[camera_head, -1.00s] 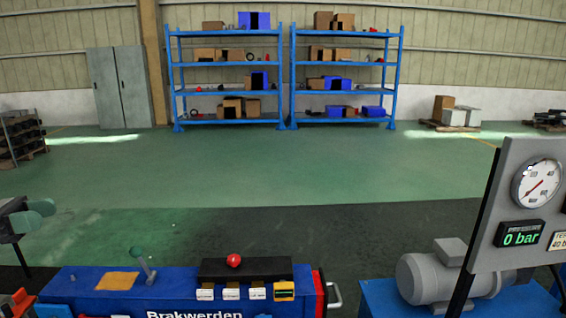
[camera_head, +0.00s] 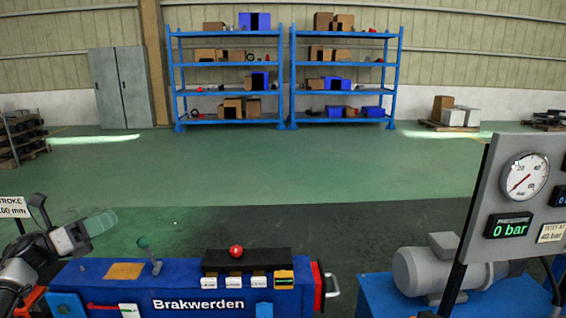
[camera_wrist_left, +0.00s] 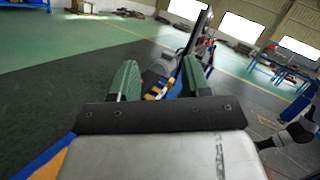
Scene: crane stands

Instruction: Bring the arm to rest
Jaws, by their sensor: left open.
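My left arm comes in at the lower left of the head view. Its gripper (camera_head: 100,224) is above the left end of the blue Brakwerden unit (camera_head: 190,303), apart from it. In the left wrist view the two green fingers of the left gripper (camera_wrist_left: 160,80) stand apart with nothing between them. Beyond the fingers, part of the pressure panel and the grey motor show. A dark jointed arm part, seemingly mine, shows at the right edge of the left wrist view. My right gripper cannot be made out in the head view.
The blue unit carries a lever with a green knob (camera_head: 143,242) and a red ball knob (camera_head: 236,251). At the right stand a grey motor (camera_head: 425,275) and a pressure panel (camera_head: 480,210) reading 0 bar. Open green floor lies beyond, with blue shelves (camera_head: 230,91) at the back.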

